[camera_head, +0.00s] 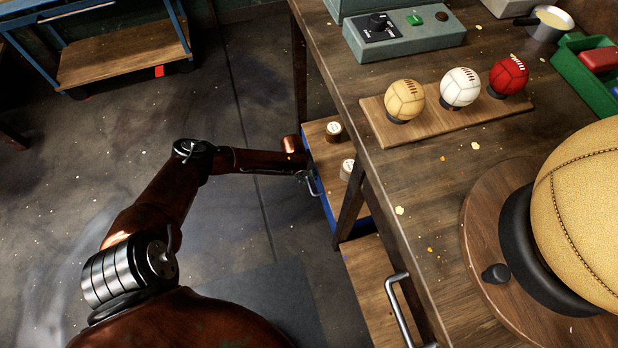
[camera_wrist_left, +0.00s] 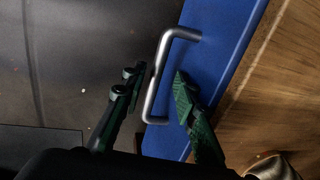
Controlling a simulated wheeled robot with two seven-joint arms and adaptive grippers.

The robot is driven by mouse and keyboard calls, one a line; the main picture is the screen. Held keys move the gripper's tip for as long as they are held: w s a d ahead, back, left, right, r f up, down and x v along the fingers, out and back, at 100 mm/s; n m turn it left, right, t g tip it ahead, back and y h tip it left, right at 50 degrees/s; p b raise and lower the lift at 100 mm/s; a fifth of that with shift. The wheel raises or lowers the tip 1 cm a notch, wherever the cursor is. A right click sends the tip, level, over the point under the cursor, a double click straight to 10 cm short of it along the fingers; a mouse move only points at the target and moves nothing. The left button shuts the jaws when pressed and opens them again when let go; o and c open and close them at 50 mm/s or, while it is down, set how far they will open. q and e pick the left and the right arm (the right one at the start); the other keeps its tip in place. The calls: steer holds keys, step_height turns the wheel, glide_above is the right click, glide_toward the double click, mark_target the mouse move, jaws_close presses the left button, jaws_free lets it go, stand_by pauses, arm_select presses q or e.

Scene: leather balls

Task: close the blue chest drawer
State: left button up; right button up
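The blue drawer front (camera_head: 331,219) is under the right-hand workbench in the head view, facing left. A wooden surface lies directly behind it, with two small spool-like items on it. In the left wrist view, the blue front (camera_wrist_left: 221,40) fills the upper middle and carries a grey metal bar handle (camera_wrist_left: 153,98). My left gripper (camera_wrist_left: 160,73) is open, with one finger on each side of the handle. Whether either finger touches it I cannot tell. In the head view, my left gripper (camera_head: 303,173) is small and partly hidden at the handle. My right gripper is not in view.
A wooden front or panel with a metal handle (camera_head: 399,309) stands nearer, below the workbench edge. The workbench (camera_head: 420,190) holds a rack of three small balls (camera_head: 450,121) and a large tan ball (camera_head: 585,215). Open floor (camera_head: 250,90) lies to the left.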

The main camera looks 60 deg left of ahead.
arm_select(q)
step_height(320, 180, up, 12)
steer(key=s, duration=0.2)
steer(key=shift+s+a+f, duration=0.15)
steer(key=shift+a, duration=0.25)
stand_by(0.5)
